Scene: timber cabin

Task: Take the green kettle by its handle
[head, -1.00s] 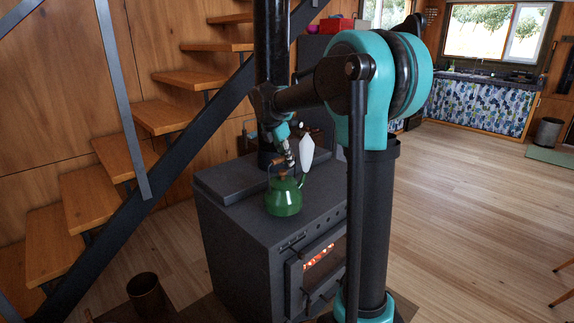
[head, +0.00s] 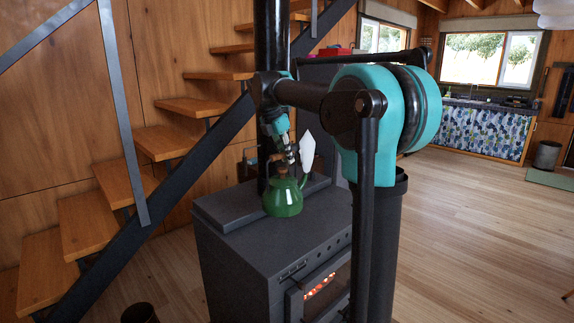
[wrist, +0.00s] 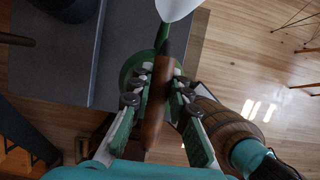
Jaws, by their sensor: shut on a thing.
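The green kettle (head: 283,199) hangs upright from my gripper (head: 284,163), and seems a little above the top of the dark stove (head: 270,240). The gap under it is hard to judge. Its spout points right in the head view. In the wrist view, its brown wooden handle (wrist: 157,105) lies lengthwise between the two pads of my gripper (wrist: 158,105), which are shut on it. Part of the green body (wrist: 133,67) shows below; the handle and fingers hide the rest.
A white pointed shape (head: 308,150) stands above the spout. The black flue pipe (head: 271,70) rises close behind my gripper. Wooden stairs (head: 160,140) with a dark stringer are at the left. A fire shows in the stove front.

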